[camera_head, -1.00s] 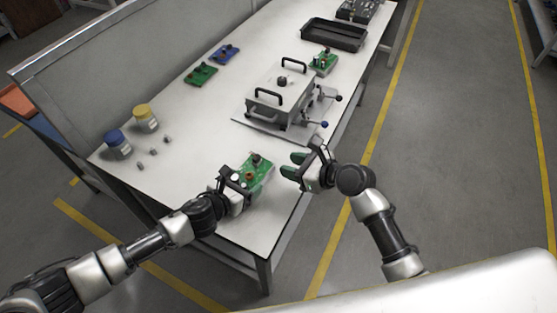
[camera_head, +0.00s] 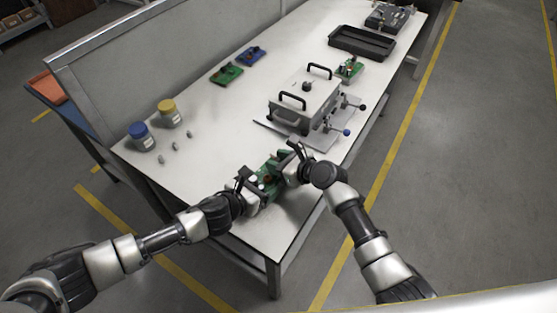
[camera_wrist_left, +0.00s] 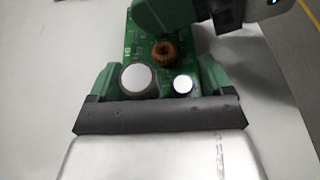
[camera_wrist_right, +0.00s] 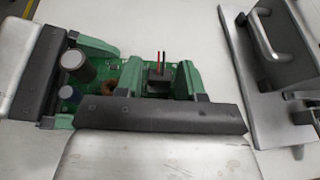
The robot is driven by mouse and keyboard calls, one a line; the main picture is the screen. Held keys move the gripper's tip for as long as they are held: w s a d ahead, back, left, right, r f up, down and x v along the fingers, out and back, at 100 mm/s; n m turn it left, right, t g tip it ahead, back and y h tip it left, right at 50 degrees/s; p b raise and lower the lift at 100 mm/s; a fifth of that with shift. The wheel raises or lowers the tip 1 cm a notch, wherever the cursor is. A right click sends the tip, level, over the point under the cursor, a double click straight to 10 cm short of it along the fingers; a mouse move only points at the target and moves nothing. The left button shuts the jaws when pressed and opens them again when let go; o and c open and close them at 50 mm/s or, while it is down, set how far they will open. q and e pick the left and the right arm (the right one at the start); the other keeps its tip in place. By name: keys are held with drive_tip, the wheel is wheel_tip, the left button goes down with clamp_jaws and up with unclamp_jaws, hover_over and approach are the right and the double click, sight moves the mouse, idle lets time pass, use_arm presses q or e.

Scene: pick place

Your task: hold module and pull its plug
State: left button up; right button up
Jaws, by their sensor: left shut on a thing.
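The module is a green circuit board (camera_head: 267,182) near the table's front edge, with a copper coil (camera_wrist_left: 163,52) and round capacitors on it. My left gripper (camera_head: 258,190) is shut on the board; in the left wrist view its green fingers (camera_wrist_left: 155,82) press its two sides. The plug (camera_wrist_right: 158,77) is a small black block with red and black wires, on the board's far part. My right gripper (camera_head: 282,170) is open over that part. In the right wrist view its fingers (camera_wrist_right: 145,88) stand either side of the plug, apparently not clamped. The right gripper hides the plug in the left wrist view.
A grey fixture box with black handles (camera_head: 304,100) stands just beyond the grippers. Another green board (camera_head: 349,68), a black tray (camera_head: 362,43), green (camera_head: 226,75) and blue boards (camera_head: 251,55), and blue-lidded (camera_head: 141,137) and yellow-lidded jars (camera_head: 169,113) lie farther off.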

drive_tip(key=shift+c, duration=0.3)
clamp_jaws()
drive_tip(key=shift+r, duration=0.15)
drive_tip(key=shift+r, duration=0.15)
use_arm(q)
drive_tip(key=shift+f, duration=0.1)
drive_tip(key=shift+w+a, duration=0.1)
drive_tip(key=shift+a, duration=0.1)
drive_tip(key=shift+f, duration=0.1)
use_arm(e)
drive_tip(key=shift+r, duration=0.15)
